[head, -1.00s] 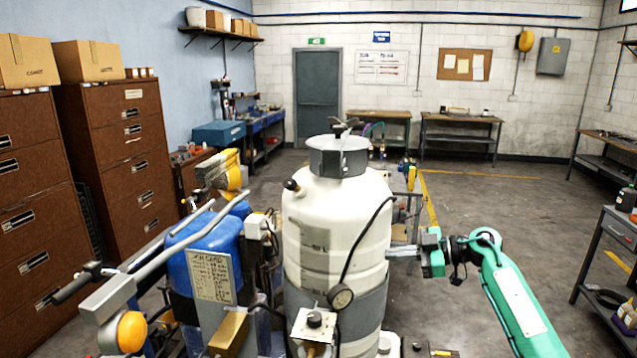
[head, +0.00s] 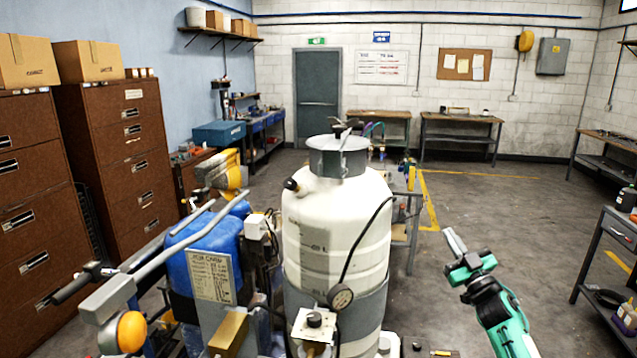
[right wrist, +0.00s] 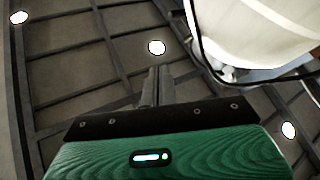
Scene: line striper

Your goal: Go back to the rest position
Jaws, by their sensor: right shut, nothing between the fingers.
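My right gripper (head: 455,240) is in the head view, to the right of the white tank (head: 330,230) and apart from it. Its fingers are together and empty, pointing up and a little left. In the right wrist view, the closed fingers (right wrist: 157,85) show above the green gripper body, with the white tank (right wrist: 260,30) at the upper right. My left gripper is not in the head view.
The line striper's blue tank (head: 205,250) and handlebar (head: 190,235) stand left of the white tank. A grey cart (head: 605,250) stands at the right edge. Brown cabinets (head: 120,150) line the left. Open floor (head: 500,215) lies around and behind my right gripper.

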